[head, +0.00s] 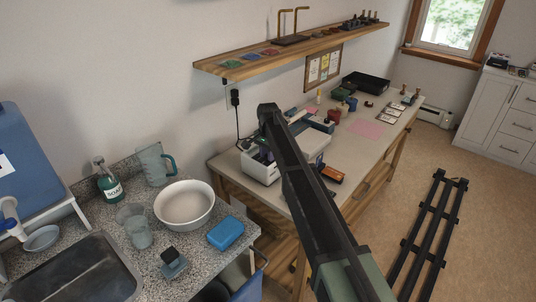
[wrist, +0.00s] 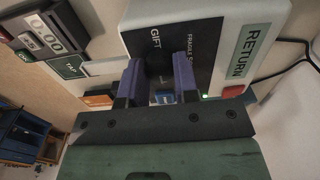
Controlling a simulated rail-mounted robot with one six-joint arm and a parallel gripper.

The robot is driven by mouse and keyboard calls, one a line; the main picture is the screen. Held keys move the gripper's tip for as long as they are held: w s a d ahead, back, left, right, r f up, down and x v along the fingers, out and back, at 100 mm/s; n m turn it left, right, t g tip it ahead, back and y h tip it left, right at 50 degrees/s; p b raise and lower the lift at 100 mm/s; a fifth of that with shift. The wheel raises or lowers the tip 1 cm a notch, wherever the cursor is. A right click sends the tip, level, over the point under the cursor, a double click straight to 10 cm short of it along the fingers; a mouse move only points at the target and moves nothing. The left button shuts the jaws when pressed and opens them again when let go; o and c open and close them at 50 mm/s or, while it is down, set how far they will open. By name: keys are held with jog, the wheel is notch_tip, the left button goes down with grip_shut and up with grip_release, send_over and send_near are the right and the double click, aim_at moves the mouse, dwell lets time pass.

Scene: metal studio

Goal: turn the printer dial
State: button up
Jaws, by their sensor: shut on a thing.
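The printer (wrist: 215,30) fills the top of the wrist view. In the head view the printer (head: 262,168) stands on the workbench, partly behind my arm.
The wooden workbench (head: 225,170) carries small cups, cards, a pink sheet (head: 367,129) and a black tray (head: 366,82). A wall shelf (head: 235,70) hangs above it. A sink counter with a white bowl (head: 184,204) is at left. A red button (wrist: 233,91) sits beside the panel.

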dwell(0.3)
jog(key=o, duration=0.9)
jog(key=shift+r, duration=0.1)
notch_tip(320, 180, up, 11)
jog(key=p, duration=1)
jog(key=shift+f+p, duration=0.2)
jog(key=shift+p, duration=0.2)
